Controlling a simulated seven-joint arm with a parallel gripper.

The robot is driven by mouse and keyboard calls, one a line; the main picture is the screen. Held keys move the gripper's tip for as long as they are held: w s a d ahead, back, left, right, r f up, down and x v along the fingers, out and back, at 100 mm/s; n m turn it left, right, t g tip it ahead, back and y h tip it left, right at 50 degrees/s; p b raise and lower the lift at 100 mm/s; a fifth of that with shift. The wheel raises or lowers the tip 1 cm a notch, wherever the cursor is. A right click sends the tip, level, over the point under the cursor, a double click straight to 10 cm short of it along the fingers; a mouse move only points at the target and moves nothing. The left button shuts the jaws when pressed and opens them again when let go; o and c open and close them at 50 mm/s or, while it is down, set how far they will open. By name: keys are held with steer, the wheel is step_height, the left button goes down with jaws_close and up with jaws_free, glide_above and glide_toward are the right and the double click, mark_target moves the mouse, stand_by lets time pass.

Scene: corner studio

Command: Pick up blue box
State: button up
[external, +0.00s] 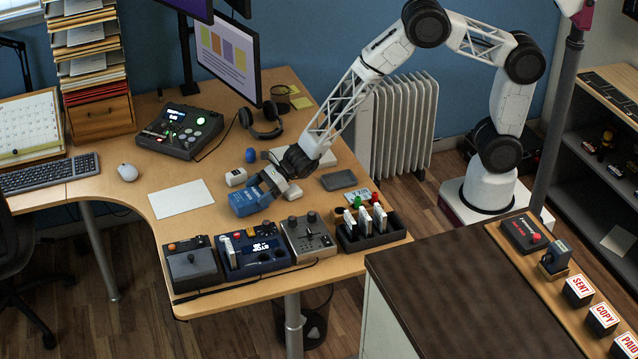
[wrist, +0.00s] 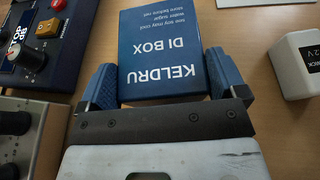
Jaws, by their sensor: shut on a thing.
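The blue box (external: 243,202), printed "KELDRU DI BOX", is at my gripper's tip above or on the wooden desk. In the wrist view the box (wrist: 165,45) fills the space between the two blue fingers. My gripper (external: 262,184) is shut on the box, with one finger on each side of it; the fingers also show in the wrist view (wrist: 165,88). I cannot tell whether the box touches the desk.
A white block (external: 236,177) sits just behind the box. Control boxes, including a blue one (external: 255,255) and a grey one (external: 308,238), line the desk's front edge. White paper (external: 181,199) lies to the left. A dark tray (external: 372,232) holds several upright items.

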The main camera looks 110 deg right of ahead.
step_height(320, 180, up, 2)
steer(key=shift+r, duration=0.2)
steer(key=s+a, duration=0.1)
steer(key=s, duration=0.4)
steer(key=s+a, duration=0.1)
steer(key=s, duration=0.4)
steer(key=s+a+r, duration=0.1)
steer(key=s, duration=0.4)
steer(key=shift+s+a, duration=0.25)
steer(key=shift+a, duration=0.1)
